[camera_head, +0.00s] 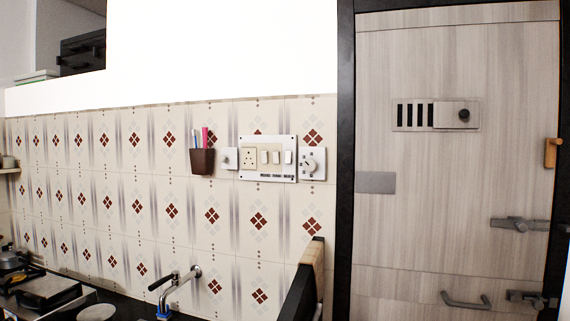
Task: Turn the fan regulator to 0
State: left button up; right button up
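The fan regulator (312,163) is a white square plate with a round dial, on the tiled wall just right of the switchboard (267,177). It is small in the view, and I cannot read which number its dial points to. The switchboard is a white panel with a socket and several rocker switches. Neither of my grippers shows in the head view. Nothing covers the regulator.
A tap (177,283) and a stove (42,291) are below on the left. A dark wood-topped piece (305,275) rises below the regulator. A closed wooden door (450,200) stands at the right.

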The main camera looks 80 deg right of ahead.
aim_at(309, 165)
jog(key=z, duration=2.65)
jog(key=u, duration=0.2)
